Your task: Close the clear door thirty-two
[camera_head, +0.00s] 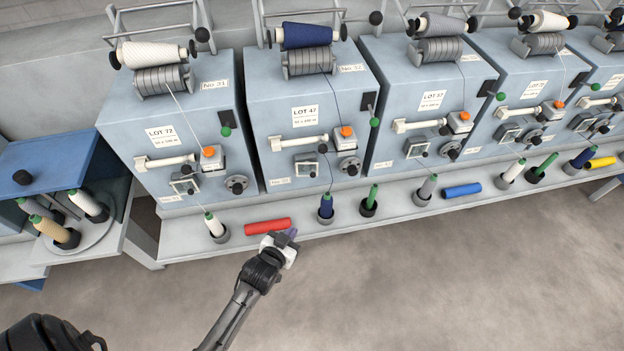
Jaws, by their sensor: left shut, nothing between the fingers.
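The second machine from the left (265,95) carries a plate that appears to read No 32 (352,68) at its upper right. A small clear-windowed door (306,167) sits low on its front, below a white roller and an orange button. It is too small to tell how far it stands open. My left gripper (289,237) is shut and empty. It is at the shelf's front edge, below and left of that door and apart from it. My right gripper is not in view.
A red tube (267,226) lies on the shelf (345,221) close to my left gripper. A blue bobbin (326,207) and a green-tipped white bobbin (215,226) stand beside it. Similar machines flank both sides. A bobbin cart (62,160) stands at the left. The floor in front is clear.

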